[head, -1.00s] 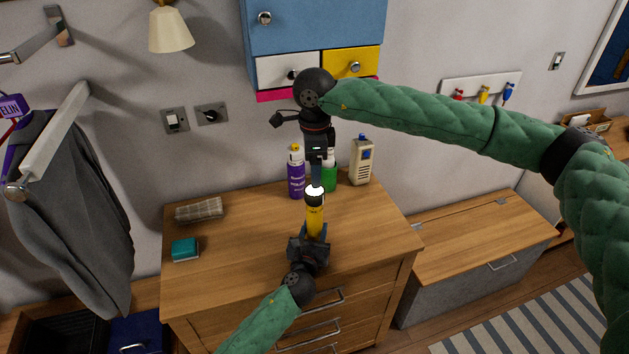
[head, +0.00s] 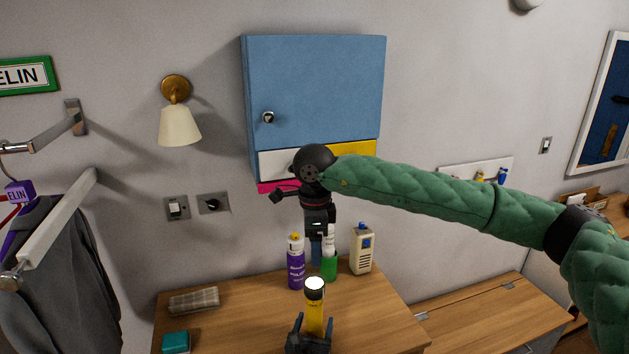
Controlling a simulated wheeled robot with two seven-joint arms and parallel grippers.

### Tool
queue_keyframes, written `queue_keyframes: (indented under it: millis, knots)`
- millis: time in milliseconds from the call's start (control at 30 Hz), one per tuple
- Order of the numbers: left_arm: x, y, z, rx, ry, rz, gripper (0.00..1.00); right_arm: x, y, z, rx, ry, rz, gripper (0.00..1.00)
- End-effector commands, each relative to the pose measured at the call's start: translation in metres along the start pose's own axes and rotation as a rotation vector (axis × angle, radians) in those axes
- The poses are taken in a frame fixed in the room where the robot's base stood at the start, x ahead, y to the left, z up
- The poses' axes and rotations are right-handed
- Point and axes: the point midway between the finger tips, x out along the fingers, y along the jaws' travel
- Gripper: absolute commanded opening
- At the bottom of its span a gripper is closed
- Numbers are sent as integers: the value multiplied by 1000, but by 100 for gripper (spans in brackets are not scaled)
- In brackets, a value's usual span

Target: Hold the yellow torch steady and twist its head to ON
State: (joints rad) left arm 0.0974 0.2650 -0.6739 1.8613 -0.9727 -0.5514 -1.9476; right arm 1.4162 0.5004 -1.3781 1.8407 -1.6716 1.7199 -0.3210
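The yellow torch (head: 314,318) stands upright low in the head view, with a dark collar and a bright white end face on top. My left gripper (head: 309,341) is around its lower body, shut on it; the lower part of that gripper is cut off by the bottom edge. My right gripper (head: 316,256) points down from above, its bluish fingertips just above the torch's head in the picture, with a small gap visible. The fingers overlap edge-on, so their opening does not show.
A blue cabinet (head: 318,95) hangs above.

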Motion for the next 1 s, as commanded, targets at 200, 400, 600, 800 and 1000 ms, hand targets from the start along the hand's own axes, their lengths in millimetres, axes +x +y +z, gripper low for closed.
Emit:
queue_keyframes:
  millis: [200, 400, 600, 800, 1000]
  knots:
    - [-1, 0, 0, 0, 0, 0, 65, 0, 0, 0, 0, 0, 0, 72]
    - [-18, 0, -1, -1, 1, 0, 65, 0, 0, 0, 0, 0, 0, 72]
    - [-56, 0, -1, 0, 2, -1, 65, 0, 0, 0, 0, 0, 0, 72]
    - [-92, 0, -1, -1, 2, 0, 65, 0, 0, 0, 0, 0, 0, 72]
    - [-113, 0, -1, 0, 2, 0, 65, 0, 0, 0, 0, 0, 0, 72]
